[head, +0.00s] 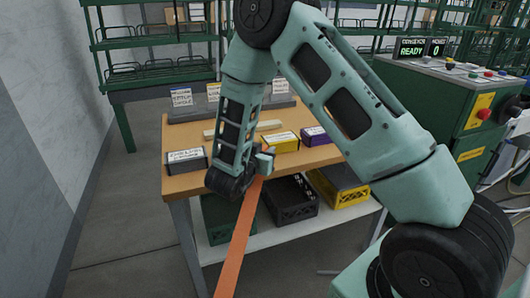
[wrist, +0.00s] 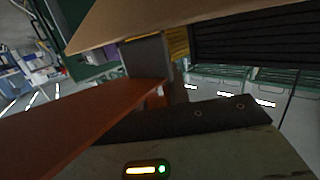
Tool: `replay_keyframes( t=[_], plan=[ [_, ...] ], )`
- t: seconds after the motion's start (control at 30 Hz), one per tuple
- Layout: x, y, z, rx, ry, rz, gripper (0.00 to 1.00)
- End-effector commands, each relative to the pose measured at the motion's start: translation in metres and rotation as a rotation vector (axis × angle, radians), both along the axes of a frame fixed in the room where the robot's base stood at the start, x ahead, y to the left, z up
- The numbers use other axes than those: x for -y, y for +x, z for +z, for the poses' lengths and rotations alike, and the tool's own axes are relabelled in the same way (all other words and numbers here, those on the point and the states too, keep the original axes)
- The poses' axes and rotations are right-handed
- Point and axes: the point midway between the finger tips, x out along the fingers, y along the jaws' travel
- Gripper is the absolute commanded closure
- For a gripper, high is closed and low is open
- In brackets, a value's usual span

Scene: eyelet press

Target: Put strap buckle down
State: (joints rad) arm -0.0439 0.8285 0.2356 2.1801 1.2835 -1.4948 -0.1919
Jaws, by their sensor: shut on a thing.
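A long orange strap (head: 242,235) runs from my gripper (head: 263,162) down toward the bottom of the head view. My gripper is shut on the strap's upper end, at the front edge of the wooden-topped table (head: 225,130). In the wrist view the strap (wrist: 75,128) comes in from the lower left and its end lies at the gripper. No buckle can be made out in either view; the jaws and my arm may hide it.
On the table stand a dark labelled box (head: 187,160), a yellow box (head: 281,142) and a purple box (head: 315,135). Below are a black crate (head: 291,204) and a yellow crate (head: 340,190). A green machine (head: 420,100) stands right. The table's left part has bare room.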

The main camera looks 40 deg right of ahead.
Motion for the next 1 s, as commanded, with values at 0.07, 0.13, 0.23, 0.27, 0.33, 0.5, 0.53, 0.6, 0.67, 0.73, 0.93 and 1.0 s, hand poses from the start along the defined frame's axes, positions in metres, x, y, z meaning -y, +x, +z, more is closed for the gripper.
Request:
replay_keyframes(
  t=[0.07, 0.13, 0.23, 0.27, 0.33, 0.5, 0.53, 0.6, 0.67, 0.73, 0.93, 1.0],
  plan=[
    [0.000, 0.000, 0.001, 0.001, 0.000, 0.000, 1.00],
    [0.000, 0.000, 0.001, 0.001, 0.000, 0.000, 1.00],
    [0.000, 0.000, -0.002, 0.000, -0.001, 0.000, 1.00],
    [0.000, 0.000, -0.003, 0.000, -0.001, 0.000, 1.00],
    [0.000, 0.000, -0.002, 0.001, 0.000, 0.000, 0.65],
    [0.000, 0.000, -0.002, 0.000, 0.000, 0.000, 0.60],
    [0.000, 0.000, -0.002, 0.000, 0.000, 0.000, 0.60],
    [0.000, 0.000, -0.002, 0.000, 0.000, 0.000, 0.60],
    [0.000, 0.000, 0.000, 0.000, 0.000, 0.000, 0.60],
    [-0.002, -0.001, 0.002, 0.000, 0.000, 0.001, 0.60],
    [-0.031, -0.016, 0.008, 0.000, 0.000, 0.005, 0.60],
    [-0.044, -0.023, 0.012, 0.000, 0.001, 0.005, 0.60]
  ],
)
